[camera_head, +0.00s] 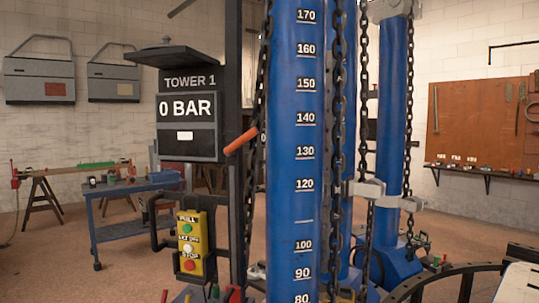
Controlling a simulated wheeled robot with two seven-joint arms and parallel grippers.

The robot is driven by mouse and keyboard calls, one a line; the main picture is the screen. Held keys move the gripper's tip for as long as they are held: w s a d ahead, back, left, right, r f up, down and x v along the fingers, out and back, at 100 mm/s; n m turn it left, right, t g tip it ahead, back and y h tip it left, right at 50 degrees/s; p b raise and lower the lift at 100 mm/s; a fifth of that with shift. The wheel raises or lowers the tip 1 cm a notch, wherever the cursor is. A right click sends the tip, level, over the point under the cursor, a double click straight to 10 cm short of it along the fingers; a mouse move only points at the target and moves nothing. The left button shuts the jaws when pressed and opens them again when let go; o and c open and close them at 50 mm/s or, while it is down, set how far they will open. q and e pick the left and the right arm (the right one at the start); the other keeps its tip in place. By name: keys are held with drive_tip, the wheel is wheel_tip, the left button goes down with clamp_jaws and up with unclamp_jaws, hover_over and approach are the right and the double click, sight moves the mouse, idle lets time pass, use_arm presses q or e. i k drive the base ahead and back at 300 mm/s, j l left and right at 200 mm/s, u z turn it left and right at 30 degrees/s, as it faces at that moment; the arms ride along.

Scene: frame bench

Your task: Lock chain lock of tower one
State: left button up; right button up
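Tower one is marked by a dark panel reading "TOWER 1" (190,80), with a display at "0 BAR" (187,108). Beside it stands a blue column (294,160) with a white number scale. Dark chains hang along it, one on the left (262,80) and one on the right (337,130). An orange handle (240,141) sticks out at a tilt beside the left chain. I cannot tell if it belongs to the chain lock, or whether the lock is engaged. Neither gripper is in view.
A yellow control box (190,245) with green, white and red buttons hangs below the panel. A second blue column (391,110) with chains and grey blocks stands behind. A blue cart (125,187) is at left. A curved black rail (440,273) crosses the lower right.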

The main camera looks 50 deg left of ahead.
sight(231, 150)
drive_tip(key=u, duration=1.65)
